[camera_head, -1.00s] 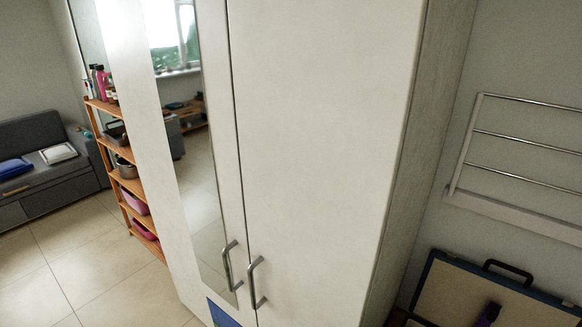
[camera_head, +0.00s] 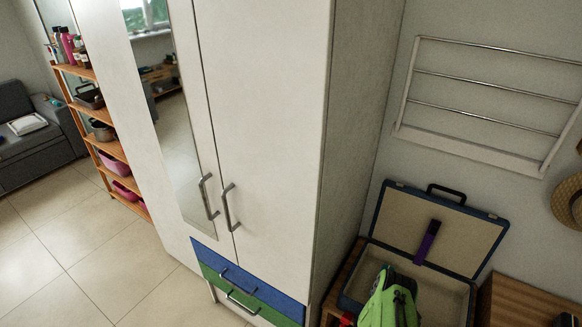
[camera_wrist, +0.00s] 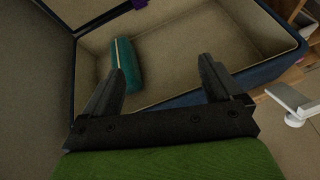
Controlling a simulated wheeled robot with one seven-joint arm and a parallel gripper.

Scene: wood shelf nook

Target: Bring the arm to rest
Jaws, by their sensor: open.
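My gripper (camera_wrist: 165,82) shows in the wrist view with its two dark fingers spread apart and nothing between them. It is over an open case (camera_wrist: 180,103) with a beige lining and a dark blue outer edge. A teal object (camera_wrist: 126,62) lies in the case, close to the left finger; I cannot tell whether they touch. In the head view the open case (camera_head: 462,283) stands at the lower right, its lid raised against the wall. A green part of my arm (camera_head: 392,300) covers some of the case there, and the fingers are hidden.
A white wardrobe (camera_head: 262,120) with blue and green drawers (camera_head: 250,287) stands left of the case. A wall rack (camera_head: 485,105) hangs above it. A purple item (camera_head: 428,242) is on the lid. An orange shelf (camera_head: 110,150) stands far left; the floor (camera_head: 60,240) there is clear.

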